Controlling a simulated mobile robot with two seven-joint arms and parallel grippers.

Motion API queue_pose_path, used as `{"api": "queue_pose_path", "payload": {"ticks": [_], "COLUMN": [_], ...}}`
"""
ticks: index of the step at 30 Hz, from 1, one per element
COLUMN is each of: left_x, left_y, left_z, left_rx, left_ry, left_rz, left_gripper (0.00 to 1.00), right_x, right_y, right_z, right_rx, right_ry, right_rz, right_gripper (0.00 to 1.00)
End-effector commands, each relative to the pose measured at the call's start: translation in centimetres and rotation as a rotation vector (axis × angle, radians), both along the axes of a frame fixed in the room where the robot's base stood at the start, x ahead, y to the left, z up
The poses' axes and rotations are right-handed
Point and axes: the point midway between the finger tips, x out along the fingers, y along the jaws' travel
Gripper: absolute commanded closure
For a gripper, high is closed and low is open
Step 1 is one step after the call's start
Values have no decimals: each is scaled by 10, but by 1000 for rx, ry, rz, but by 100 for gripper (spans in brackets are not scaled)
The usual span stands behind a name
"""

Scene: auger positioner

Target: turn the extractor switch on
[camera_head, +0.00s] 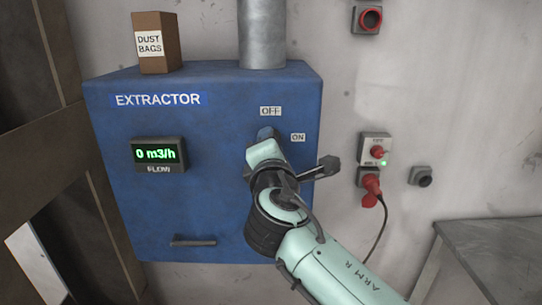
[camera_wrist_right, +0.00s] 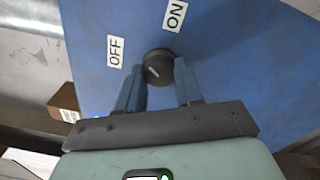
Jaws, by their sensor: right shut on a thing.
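The extractor (camera_head: 125,215) is a blue cabinet on the wall at the left of the head view. Its switch is a dark round knob (camera_wrist_right: 158,66) with a pale mark, seen in the right wrist view between the OFF label (camera_wrist_right: 115,51) and the ON label (camera_wrist_right: 175,15). My right gripper (camera_wrist_right: 160,72) is shut on the knob, one finger on each side. In the head view my right gripper (camera_head: 267,136) covers the knob, below OFF and left of ON. The flow display (camera_head: 159,153) reads 0 m3/h. My left gripper is not in view.
A dust bags box (camera_head: 157,50) and a grey duct (camera_head: 262,35) stand on top of the cabinet. A handle (camera_head: 193,242) is low on its front. A red plug (camera_head: 371,190) with a cable sits in a wall socket, right of my arm. A grey table (camera_head: 500,245) is at lower right.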

Motion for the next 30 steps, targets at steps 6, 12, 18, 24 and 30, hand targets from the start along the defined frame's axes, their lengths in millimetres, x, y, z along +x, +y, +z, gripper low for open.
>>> {"api": "queue_pose_path", "payload": {"ticks": [6, 12, 18, 24, 30], "left_x": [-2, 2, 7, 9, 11], "left_y": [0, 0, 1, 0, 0], "left_z": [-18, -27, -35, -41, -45], "left_rx": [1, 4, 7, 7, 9], "left_ry": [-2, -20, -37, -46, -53], "left_rz": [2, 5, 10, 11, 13], "left_gripper": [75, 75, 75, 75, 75], "right_x": [0, 0, 0, 0, 0], "right_y": [0, 1, 1, 1, 1], "right_z": [-2, -2, -2, -1, -1], "right_rx": [207, 396, 578, 733, 844], "right_ry": [-1, -1, -1, -1, -1], "right_rz": [0, 1, 1, 2, 1], "right_gripper": [95, 95, 95, 95, 95]}}
